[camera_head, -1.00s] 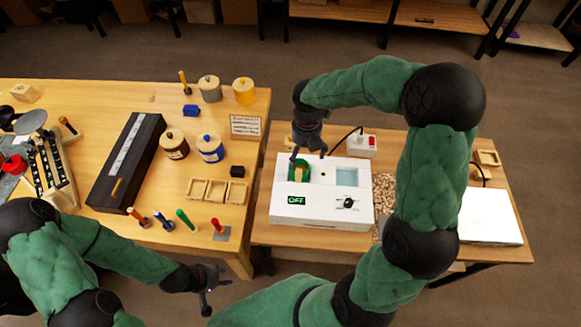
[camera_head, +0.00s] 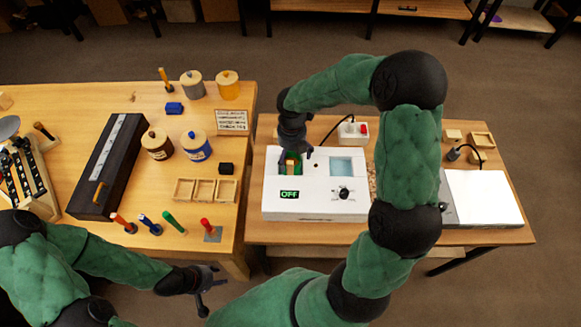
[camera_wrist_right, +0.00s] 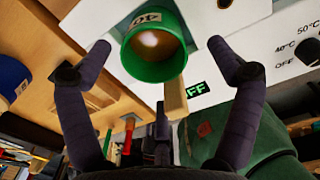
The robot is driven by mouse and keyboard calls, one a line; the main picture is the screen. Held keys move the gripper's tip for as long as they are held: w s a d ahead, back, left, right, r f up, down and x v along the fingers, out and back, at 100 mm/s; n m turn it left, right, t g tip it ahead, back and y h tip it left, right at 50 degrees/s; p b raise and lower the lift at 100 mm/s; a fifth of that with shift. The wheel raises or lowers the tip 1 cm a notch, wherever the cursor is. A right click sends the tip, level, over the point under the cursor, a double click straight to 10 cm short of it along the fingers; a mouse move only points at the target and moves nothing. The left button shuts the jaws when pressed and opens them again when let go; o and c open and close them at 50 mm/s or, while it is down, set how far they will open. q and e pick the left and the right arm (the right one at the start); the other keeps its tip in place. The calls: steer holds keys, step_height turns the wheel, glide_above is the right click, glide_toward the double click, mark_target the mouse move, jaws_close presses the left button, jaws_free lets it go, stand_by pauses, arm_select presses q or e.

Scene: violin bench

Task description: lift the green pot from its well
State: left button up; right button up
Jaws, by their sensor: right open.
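The green pot (camera_head: 284,168) sits in the left well of the white heater box (camera_head: 315,205), partly hidden by my right gripper in the head view. The right wrist view shows the pot's green rim (camera_wrist_right: 150,72), its open mouth and a pale wooden handle (camera_wrist_right: 175,103). My right gripper (camera_head: 295,153) is open above the pot. In the wrist view its fingers (camera_wrist_right: 165,55) stand to either side of the pot, without visible contact. My left gripper (camera_head: 212,287) looks open and empty in front of the left table.
A second square well (camera_head: 342,166) lies right of the pot. The box display reads OFF. A white power block (camera_head: 353,132) with a red switch stands behind the box. Jars (camera_head: 197,146), wooden trays and coloured-handled tools stand on the left table. A white panel (camera_head: 483,197) lies at right.

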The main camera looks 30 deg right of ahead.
step_height(320, 180, down, 4)
steer(key=shift+w+a+f+b, duration=0.1)
steer(key=shift+a+f+b, duration=0.05)
steer(key=shift+b, duration=0.5)
steer(key=c, duration=1.3)
steer(key=shift+o, duration=0.2)
